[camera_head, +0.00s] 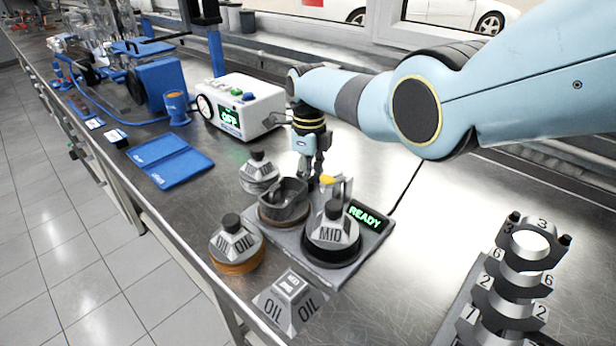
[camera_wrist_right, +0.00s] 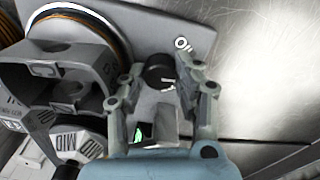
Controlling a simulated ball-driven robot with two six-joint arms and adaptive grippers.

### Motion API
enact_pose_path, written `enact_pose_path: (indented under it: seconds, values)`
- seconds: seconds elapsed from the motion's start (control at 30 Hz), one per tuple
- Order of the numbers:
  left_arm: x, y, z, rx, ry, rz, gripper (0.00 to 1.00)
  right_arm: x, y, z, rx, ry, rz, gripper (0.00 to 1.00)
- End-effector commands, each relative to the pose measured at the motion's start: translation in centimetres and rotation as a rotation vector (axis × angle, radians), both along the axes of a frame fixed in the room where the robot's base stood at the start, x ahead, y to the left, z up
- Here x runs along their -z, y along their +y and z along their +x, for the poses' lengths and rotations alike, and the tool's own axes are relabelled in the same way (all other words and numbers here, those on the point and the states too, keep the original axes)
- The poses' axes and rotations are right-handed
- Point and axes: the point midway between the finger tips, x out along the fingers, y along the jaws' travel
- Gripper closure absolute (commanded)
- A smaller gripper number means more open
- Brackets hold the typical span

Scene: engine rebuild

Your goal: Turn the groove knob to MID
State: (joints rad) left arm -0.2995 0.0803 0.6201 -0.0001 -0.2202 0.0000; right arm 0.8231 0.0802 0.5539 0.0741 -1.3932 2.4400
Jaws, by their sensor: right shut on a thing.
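The groove knob (camera_wrist_right: 157,71) is a small dark round knob with a thin white mark, on the grey plate (camera_wrist_right: 188,22). In the right wrist view the mark points roughly right. A small white marking (camera_wrist_right: 182,44) lies on the plate beside the knob; I cannot read it. My right gripper (camera_wrist_right: 160,76) is shut on the knob, with a finger on each side. In the head view my right gripper (camera_head: 317,184) points down at the back of the plate, and the knob is hidden there. My left gripper is not in view.
On the plate stand a grey clamp-like holder (camera_head: 283,203), a piston marked MID (camera_head: 331,235) and a green READY display (camera_head: 365,215). OIL-marked pistons (camera_head: 235,243) stand nearby. A white box reading OFF (camera_head: 240,106) is behind; a crankshaft-like stack (camera_head: 510,290) is right.

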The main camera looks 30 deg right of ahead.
Motion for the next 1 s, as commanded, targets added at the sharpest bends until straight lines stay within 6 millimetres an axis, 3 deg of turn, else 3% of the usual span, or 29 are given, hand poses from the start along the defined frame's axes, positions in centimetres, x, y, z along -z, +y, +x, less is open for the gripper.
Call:
enact_pose_path:
  seconds: [0.03,0.07,0.23,0.67,1.0]
  values:
    - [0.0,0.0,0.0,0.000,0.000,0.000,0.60,-0.2,-0.1,0.2,0.000,-0.006,-0.002,1.00]
    - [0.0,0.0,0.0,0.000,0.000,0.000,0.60,-0.2,-0.1,0.2,0.000,-0.006,-0.002,0.68]
    - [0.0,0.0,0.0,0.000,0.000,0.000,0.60,-0.1,-0.1,0.1,0.000,-0.003,-0.001,0.46]
    - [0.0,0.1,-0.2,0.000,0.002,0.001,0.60,-0.6,0.1,0.1,-0.001,-0.002,0.001,0.46]
    - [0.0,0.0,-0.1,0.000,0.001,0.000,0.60,-5.4,-0.3,0.3,0.000,-0.007,-0.001,0.46]
